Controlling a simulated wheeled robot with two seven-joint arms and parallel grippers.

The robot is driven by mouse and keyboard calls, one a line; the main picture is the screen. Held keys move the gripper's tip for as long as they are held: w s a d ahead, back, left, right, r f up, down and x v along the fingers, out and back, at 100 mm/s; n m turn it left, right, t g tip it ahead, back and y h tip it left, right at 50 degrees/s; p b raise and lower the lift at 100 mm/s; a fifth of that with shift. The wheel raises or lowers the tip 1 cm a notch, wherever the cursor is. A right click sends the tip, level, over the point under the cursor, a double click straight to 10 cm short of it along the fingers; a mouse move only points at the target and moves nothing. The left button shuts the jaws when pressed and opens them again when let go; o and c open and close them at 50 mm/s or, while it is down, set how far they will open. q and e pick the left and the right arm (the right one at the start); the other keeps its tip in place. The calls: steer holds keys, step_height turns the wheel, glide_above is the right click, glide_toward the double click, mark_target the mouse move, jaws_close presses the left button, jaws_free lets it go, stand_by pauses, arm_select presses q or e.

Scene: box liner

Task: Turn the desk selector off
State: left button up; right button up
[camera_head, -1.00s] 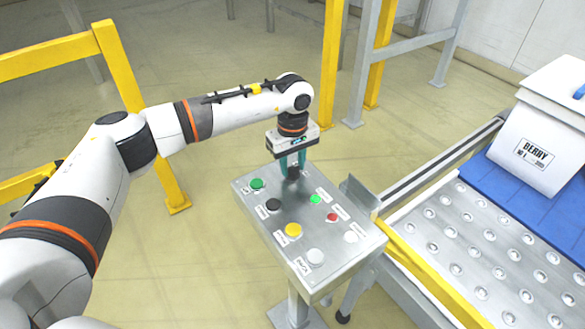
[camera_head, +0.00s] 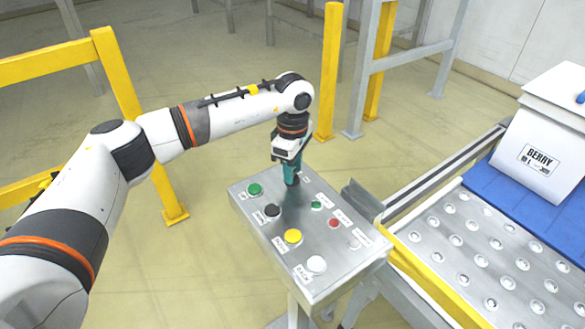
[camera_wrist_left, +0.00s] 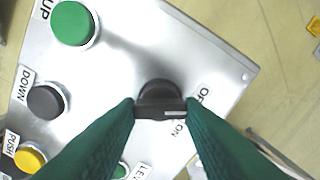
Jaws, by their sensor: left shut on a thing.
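The desk selector, a black knob, is at the far end of the grey control desk (camera_head: 335,277). It shows best in the left wrist view (camera_wrist_left: 158,92), beside a label reading OFF and ON. My left gripper (camera_head: 291,180) points down at the desk. Its teal fingers (camera_wrist_left: 160,112) are shut on the handle bar of the selector, one on each side. In the head view the fingers mostly hide the knob. A small green lamp (camera_head: 316,205) on the desk looks dark. My right gripper is not in view.
The desk also carries a green button (camera_head: 255,189), a black button (camera_head: 272,211), a yellow button (camera_head: 293,236), a white button (camera_head: 316,264) and a red lamp (camera_head: 333,223). Yellow rails (camera_head: 130,100) stand left.

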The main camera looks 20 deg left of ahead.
arm_select(q)
steer(key=shift+r, duration=0.1)
stand_by(0.3)
steer(key=o, duration=1)
step_height(320, 180, up, 12)
steer(key=shift+b, duration=0.9)
